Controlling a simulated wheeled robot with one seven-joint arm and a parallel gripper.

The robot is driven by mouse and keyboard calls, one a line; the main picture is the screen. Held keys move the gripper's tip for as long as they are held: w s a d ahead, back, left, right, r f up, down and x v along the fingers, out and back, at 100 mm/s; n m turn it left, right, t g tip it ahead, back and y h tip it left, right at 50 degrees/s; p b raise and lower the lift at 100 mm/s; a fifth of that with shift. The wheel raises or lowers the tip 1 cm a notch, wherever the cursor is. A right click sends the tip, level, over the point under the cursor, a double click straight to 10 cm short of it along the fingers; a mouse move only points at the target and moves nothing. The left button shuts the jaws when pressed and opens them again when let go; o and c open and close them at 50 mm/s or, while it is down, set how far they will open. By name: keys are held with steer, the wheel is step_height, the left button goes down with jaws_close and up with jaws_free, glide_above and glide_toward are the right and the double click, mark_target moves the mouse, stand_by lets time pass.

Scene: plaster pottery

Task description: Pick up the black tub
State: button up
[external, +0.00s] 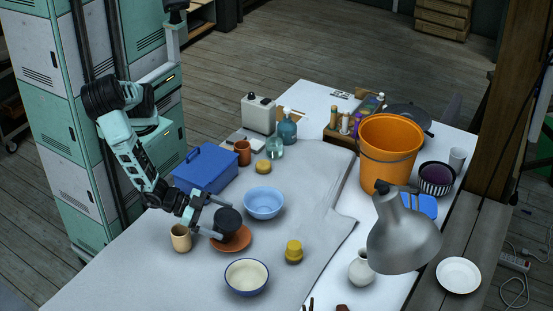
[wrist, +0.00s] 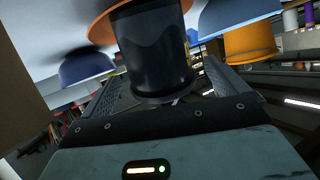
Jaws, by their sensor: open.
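The black tub (external: 229,219) stands at the terracotta saucer (external: 240,243), near the front left of the table. My gripper (external: 226,222) is open and reaches in from the left, with one finger on either side of the tub. In the wrist view the tub (wrist: 152,50) fills the space between the two fingers, its wall dark and glossy, with the orange-brown saucer (wrist: 103,28) beyond it. I cannot tell whether either finger touches the tub. Part of the saucer is hidden behind the tub and the gripper.
A blue bowl (external: 264,203) is close behind the tub. A tan cup (external: 181,238) stands to its left, a cream bowl (external: 246,277) in front, and a yellow jar (external: 293,252) to the right. A blue box (external: 205,167) sits behind my forearm.

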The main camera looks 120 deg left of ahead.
steer(key=shift+x, duration=1)
